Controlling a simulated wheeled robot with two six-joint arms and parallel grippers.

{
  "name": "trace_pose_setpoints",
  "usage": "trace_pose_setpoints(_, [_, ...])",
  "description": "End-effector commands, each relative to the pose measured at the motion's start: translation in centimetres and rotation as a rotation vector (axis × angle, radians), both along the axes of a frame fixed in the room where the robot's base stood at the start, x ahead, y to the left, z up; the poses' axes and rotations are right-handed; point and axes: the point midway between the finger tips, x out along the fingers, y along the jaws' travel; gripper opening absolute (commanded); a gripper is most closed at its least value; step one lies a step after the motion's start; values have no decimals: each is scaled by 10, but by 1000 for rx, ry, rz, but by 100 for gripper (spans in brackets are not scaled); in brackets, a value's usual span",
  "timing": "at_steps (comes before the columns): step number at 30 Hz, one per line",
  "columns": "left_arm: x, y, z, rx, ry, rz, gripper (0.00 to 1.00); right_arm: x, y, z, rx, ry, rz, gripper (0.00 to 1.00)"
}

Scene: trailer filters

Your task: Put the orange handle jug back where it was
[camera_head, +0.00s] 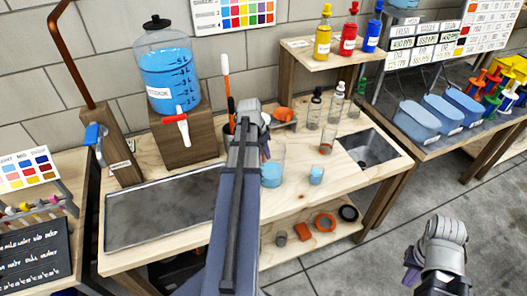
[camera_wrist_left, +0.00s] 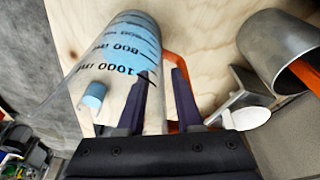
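The jug (camera_head: 271,173) is clear, with blue liquid in it, and stands on the wooden bench just right of my left forearm. The left wrist view shows its scale marks (camera_wrist_left: 125,50) and its orange handle (camera_wrist_left: 174,60). My left gripper (camera_wrist_left: 160,75) has its two dark fingers apart beside the jug, at the handle. The fingers partly cover the handle, and I cannot tell whether they touch it. In the head view this gripper (camera_head: 265,150) is mostly hidden by my own arm. My right gripper (camera_head: 412,270) is over the floor at the lower right, with its fingers unclear.
A small cup of blue liquid (camera_head: 316,176) stands right of the jug. A metal holder (camera_wrist_left: 275,45) with an orange rod is close to my left gripper. Bottles (camera_head: 315,108), a sink (camera_head: 370,148) and a water dispenser (camera_head: 168,75) are around. The lower shelf holds an orange ring (camera_head: 325,222).

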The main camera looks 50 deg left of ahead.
Motion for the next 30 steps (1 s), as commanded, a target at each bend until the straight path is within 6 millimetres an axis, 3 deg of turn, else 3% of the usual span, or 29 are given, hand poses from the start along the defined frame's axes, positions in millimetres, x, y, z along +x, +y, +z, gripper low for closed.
trace_pose_setpoints(8, [-4,0,20,0,0,0,35,0,0,20,0,0,0,0])
trace_pose_setpoints(24, [-23,1,98,0,0,0,35,0,0,98,0,0,1,0])
trace_pose_setpoints(30, [-28,1,117,0,0,0,35,0,0,117,0,0,2,0])
